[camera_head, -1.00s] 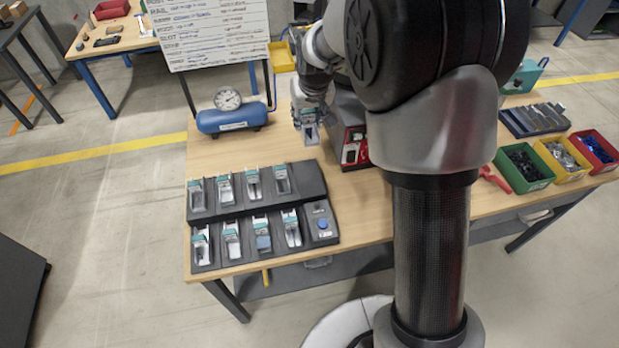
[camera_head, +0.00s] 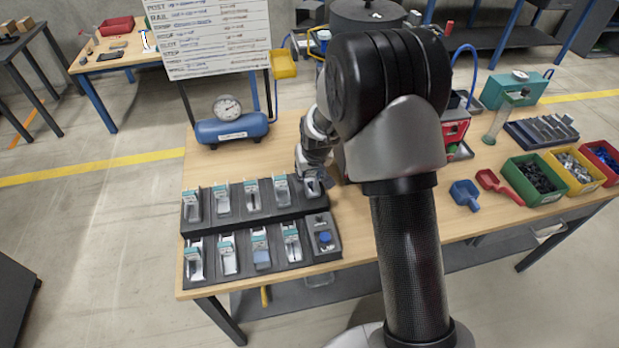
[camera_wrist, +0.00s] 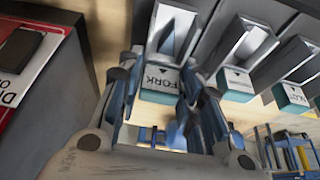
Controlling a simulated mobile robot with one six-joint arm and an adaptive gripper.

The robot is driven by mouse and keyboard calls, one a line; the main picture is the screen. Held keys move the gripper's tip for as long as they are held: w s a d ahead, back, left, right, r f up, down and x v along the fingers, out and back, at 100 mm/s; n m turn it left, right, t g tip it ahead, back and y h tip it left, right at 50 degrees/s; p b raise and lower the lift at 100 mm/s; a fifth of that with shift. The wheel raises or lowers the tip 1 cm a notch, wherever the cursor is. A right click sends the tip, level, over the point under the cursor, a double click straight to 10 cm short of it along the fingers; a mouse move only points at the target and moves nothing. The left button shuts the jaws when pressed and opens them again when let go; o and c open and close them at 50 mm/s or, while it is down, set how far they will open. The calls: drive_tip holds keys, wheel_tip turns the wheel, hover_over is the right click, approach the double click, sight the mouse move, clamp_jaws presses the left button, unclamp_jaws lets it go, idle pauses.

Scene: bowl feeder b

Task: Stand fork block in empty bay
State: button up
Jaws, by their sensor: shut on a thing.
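The fork block (camera_wrist: 161,78), with a teal end labelled FORK and a pale forked body, is between the fingers of my gripper (camera_wrist: 160,92) in the wrist view. My gripper (camera_head: 312,172) is shut on it at the right end of the rack's back row in the head view. The fork block (camera_head: 313,187) is at the last bay there; I cannot tell whether it touches the bay floor. The dark rack (camera_head: 212,228) holds several similar teal-ended blocks (camera_head: 252,195) in two rows. My fingers hide part of the fork block's sides.
A red machine (camera_head: 455,130) stands close to the right of my gripper; its red-and-white labelled side (camera_wrist: 35,65) shows at left in the wrist view. A neighbouring block (camera_wrist: 240,55) stands close beside the fork block. A blue tank with a gauge (camera_head: 232,130) is behind the rack.

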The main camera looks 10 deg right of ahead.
drive_tip(key=shift+f, duration=0.95)
drive_tip(key=shift+r, duration=0.1)
drive_tip(key=o, duration=1.2)
drive_tip(key=shift+o, duration=0.2)
